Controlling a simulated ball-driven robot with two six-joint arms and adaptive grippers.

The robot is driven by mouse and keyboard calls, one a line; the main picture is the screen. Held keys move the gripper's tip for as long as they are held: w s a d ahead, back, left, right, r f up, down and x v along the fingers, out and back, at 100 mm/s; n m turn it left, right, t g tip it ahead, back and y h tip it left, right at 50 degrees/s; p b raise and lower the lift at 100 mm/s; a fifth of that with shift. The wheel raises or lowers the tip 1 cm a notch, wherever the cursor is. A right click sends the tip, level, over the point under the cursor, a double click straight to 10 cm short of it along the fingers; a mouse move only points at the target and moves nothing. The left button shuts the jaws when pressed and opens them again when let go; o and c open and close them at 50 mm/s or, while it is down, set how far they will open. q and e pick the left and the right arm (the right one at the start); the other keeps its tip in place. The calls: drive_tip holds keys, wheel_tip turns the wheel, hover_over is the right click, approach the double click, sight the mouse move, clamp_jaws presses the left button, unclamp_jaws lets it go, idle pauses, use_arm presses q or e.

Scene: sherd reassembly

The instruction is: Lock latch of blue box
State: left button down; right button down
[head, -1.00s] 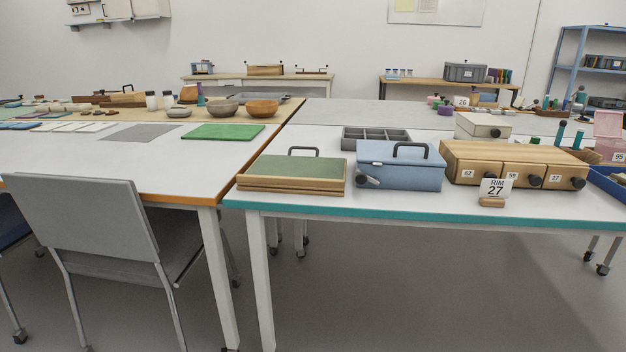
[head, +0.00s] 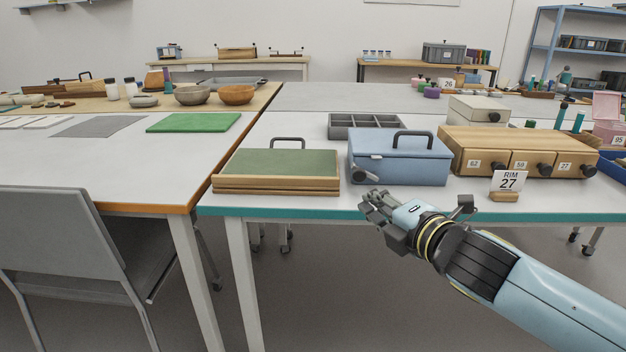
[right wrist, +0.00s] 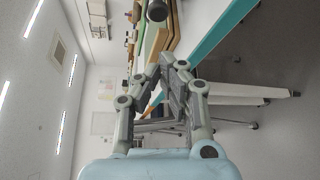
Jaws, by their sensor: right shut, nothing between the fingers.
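The blue box (head: 405,158) stands closed on the white table, with a dark handle (head: 413,137) on its lid. Its latch, a grey lever with a dark knob (head: 359,173), is on the left part of its front face. My right gripper (head: 370,204) is in front of the table edge, just below the latch in the head view. It is apart from the box, shut and empty. In the right wrist view its fingers (right wrist: 172,62) meet near the centre, and a dark round knob (right wrist: 157,11) shows at the top edge. My left gripper is not in view.
A green-topped wooden case (head: 277,171) stands left of the box. A wooden drawer unit (head: 515,150) and a RIM 27 sign (head: 507,183) are to the right. A grey divided tray (head: 366,124) is behind the box. The teal table edge (head: 300,212) runs along the front.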

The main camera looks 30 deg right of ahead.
sight(336, 178)
drive_tip(key=shift+w+r, duration=0.15)
drive_tip(key=shift+r, duration=0.1)
drive_tip(key=shift+w+d, duration=0.1)
drive_tip(key=w, duration=0.3)
drive_tip(key=w+f, duration=0.1)
drive_tip(key=w, duration=0.5)
drive_tip(key=shift+w+d+f, duration=0.25)
drive_tip(key=shift+w+f, duration=0.05)
drive_tip(key=shift+w, duration=0.05)
drive_tip(key=shift+d, duration=0.1)
